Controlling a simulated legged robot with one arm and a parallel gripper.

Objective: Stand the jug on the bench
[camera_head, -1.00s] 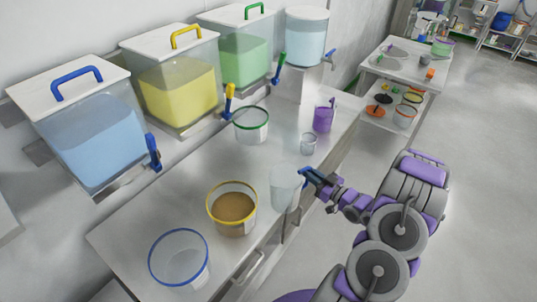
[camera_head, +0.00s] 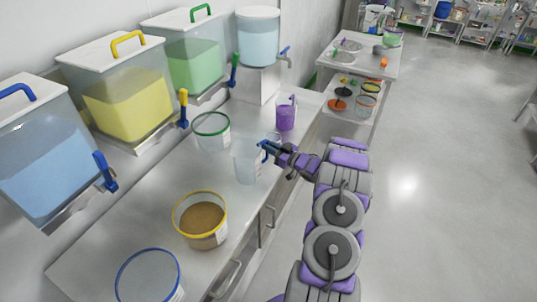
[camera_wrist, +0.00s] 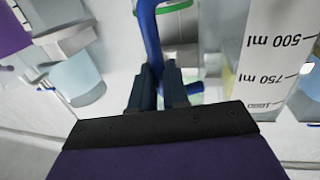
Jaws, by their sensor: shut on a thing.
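The jug (camera_head: 247,162) is clear, with a blue handle, and looks upright over the bench (camera_head: 130,232) near its front edge. Its wall shows in the wrist view with volume marks (camera_wrist: 272,55), printed upside down there. My gripper (camera_head: 268,147) is shut on the blue handle (camera_wrist: 151,38), to the right of the jug in the head view. I cannot tell whether the jug's base touches the bench or hangs just above it.
A green-rimmed bucket (camera_head: 211,134) stands close behind the jug. A yellow-rimmed bucket (camera_head: 201,217) with brown contents and a blue-rimmed bucket (camera_head: 150,280) stand nearer. A purple jug (camera_head: 286,116) stands farther along. Tanks with taps line the wall. Bare bench lies between the buckets.

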